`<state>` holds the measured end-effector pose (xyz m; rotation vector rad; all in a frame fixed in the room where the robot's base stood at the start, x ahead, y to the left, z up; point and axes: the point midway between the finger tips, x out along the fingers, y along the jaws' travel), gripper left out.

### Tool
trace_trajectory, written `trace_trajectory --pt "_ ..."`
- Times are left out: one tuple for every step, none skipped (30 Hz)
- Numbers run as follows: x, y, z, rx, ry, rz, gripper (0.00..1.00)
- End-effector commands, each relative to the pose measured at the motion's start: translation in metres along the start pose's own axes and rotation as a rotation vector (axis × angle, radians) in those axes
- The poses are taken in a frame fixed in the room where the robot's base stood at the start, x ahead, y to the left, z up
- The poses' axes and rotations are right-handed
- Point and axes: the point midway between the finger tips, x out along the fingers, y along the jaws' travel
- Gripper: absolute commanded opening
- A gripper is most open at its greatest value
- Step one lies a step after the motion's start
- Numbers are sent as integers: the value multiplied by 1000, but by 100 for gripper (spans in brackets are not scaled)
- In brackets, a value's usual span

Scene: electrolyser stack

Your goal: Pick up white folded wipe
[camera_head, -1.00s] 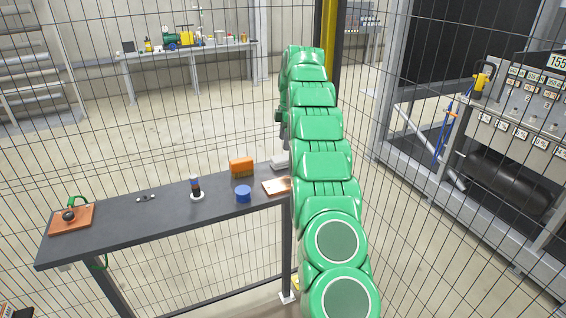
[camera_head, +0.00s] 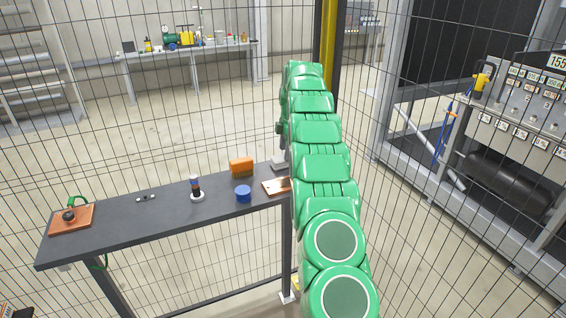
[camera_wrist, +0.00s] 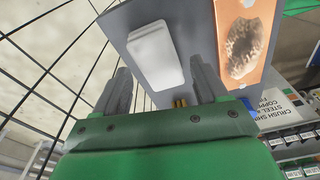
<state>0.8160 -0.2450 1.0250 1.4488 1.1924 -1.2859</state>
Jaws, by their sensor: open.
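The white folded wipe (camera_wrist: 155,55) lies on the dark tabletop (camera_wrist: 195,22), and in the wrist view it shows ahead of my gripper, between the lines of the two fingers. In the head view only part of the wipe (camera_head: 279,162) shows at the right end of the table, beside my arm. My gripper (camera_wrist: 162,82) is open, with a grey finger on each side and nothing between them. The fingertips seem close to the near end of the wipe; whether they touch it I cannot tell. In the head view my gripper is mostly hidden behind my green arm.
A copper plate with a dark patch (camera_wrist: 245,40) lies just right of the wipe. An orange block (camera_head: 241,166), a blue round container (camera_head: 243,194) and a small upright item (camera_head: 196,189) stand further left. Wire mesh fencing surrounds the table.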

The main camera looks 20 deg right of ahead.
Motion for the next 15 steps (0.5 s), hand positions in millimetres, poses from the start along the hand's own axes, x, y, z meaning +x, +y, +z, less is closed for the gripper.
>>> trace_trajectory --pt "5 0 -2 -1 0 -1 73" --pt "8 0 -3 -1 0 0 73" --pt "12 1 -4 -1 0 2 73" --pt "16 2 -6 -1 0 2 73" --pt "21 2 -7 -1 0 1 73" --pt "26 1 -6 0 0 -2 73" --pt "30 1 -6 0 0 -3 73" --pt "34 1 -6 0 0 -3 73" --pt "38 1 -6 0 0 -1 73" --pt "40 2 -6 0 0 0 73" --pt "41 2 -6 0 0 1 73" --pt "42 2 -6 0 0 2 73" --pt "43 2 -6 0 0 3 73" --pt "42 2 -6 0 -1 3 73" --pt "42 2 -6 0 -1 3 73"
